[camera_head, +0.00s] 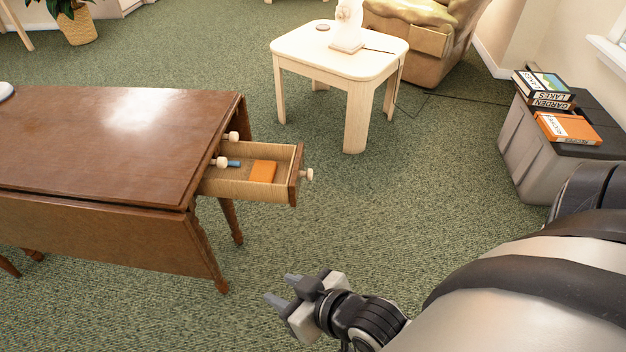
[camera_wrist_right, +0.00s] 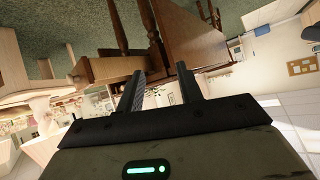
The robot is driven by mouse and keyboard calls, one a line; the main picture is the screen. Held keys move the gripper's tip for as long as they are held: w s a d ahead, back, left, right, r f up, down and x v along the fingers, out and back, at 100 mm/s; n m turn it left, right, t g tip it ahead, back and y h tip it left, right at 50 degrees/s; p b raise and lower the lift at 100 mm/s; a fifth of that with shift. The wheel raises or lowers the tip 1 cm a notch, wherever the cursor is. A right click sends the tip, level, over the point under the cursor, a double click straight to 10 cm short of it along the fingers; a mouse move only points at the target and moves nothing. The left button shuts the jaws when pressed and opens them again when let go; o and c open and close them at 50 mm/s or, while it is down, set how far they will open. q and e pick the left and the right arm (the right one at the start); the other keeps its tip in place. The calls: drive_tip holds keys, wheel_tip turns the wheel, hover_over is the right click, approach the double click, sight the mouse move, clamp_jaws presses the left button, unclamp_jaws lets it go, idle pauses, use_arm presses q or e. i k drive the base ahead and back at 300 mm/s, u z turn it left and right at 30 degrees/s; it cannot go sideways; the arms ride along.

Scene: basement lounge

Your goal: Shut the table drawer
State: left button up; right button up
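The brown wooden table (camera_head: 110,130) stands at the left in the head view. Its drawer (camera_head: 240,187) is pulled out at the table's right end, with a pale round knob (camera_head: 307,174) on its front. An orange item (camera_head: 263,171) and a small blue item (camera_head: 233,163) lie inside. My right gripper (camera_head: 279,291) is open and empty, low in front of the drawer and apart from it. In the right wrist view, the gripper fingers (camera_wrist_right: 160,90) are spread, with the table (camera_wrist_right: 195,35) and the drawer (camera_wrist_right: 112,68) beyond them. My left gripper is not in view.
A cream side table (camera_head: 340,55) stands beyond the drawer, with an armchair (camera_head: 425,40) behind it. A grey storage box (camera_head: 518,140) with several books on it stands at the right. Green carpet between the drawer and the box is clear.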

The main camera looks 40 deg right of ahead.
sight(230, 182)
drive_tip(key=u, duration=1.6)
drive_tip(key=k, duration=0.1)
drive_tip(key=z, duration=2.65)
drive_tip(key=i, duration=0.3)
drive_tip(key=u, duration=1.75)
drive_tip(key=k, duration=0.65)
drive_tip(key=z, duration=0.45)
drive_tip(key=i, duration=0.4)
drive_tip(key=z, duration=0.05)
